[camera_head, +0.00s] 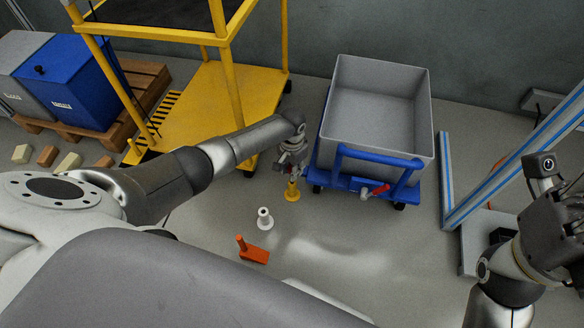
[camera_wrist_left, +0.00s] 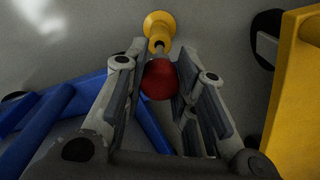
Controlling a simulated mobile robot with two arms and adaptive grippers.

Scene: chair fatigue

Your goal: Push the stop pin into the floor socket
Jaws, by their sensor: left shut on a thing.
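The stop pin has a red ball knob (camera_wrist_left: 160,80) and a short grey shaft. My left gripper (camera_head: 290,172) is shut on the knob, which sits between its two fingers in the left wrist view (camera_wrist_left: 163,92). A yellow floor socket (camera_head: 292,192) stands right below the gripper, and it also shows in the left wrist view (camera_wrist_left: 158,25). The shaft points at the socket's opening and overlaps it in the picture. I cannot tell how deep the pin sits. My right gripper (camera_head: 568,225) is partly seen at the right edge, its fingers unclear.
A grey tub (camera_head: 380,120) on a blue cart (camera_head: 345,183) stands just right of the gripper. A yellow trolley (camera_head: 205,100) is on the left.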

